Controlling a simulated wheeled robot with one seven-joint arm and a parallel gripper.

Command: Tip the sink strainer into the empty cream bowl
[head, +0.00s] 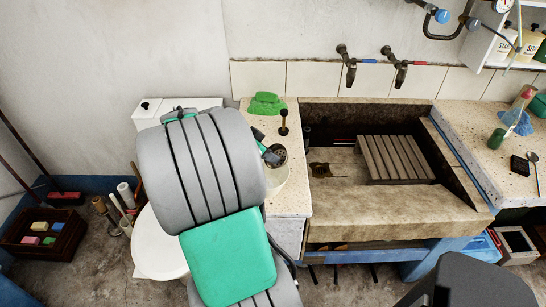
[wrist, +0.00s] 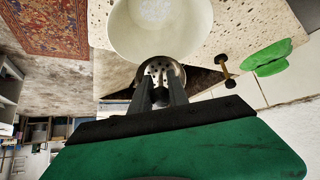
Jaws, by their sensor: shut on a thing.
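The sink strainer (wrist: 165,69), a small round metal cup with holes, is in my gripper (wrist: 160,98), whose dark fingers are shut on it. In the head view the strainer (head: 279,153) is tilted, at the far rim of the cream bowl (head: 277,181). My gripper (head: 268,151) partly shows there behind my grey and green arm, which hides part of the bowl. In the wrist view the bowl (wrist: 125,35) is just beyond the strainer, with a pale patch on its bottom; I cannot tell whether anything lies in it. Whether strainer and rim touch is unclear.
A dark plunger-like item with a brass stem (head: 284,122) and a green cloth (head: 264,104) are on the speckled counter behind the bowl. The stone trough (head: 345,215) with a slatted wooden board (head: 396,159) is to the right. Taps (head: 349,67) hang above it.

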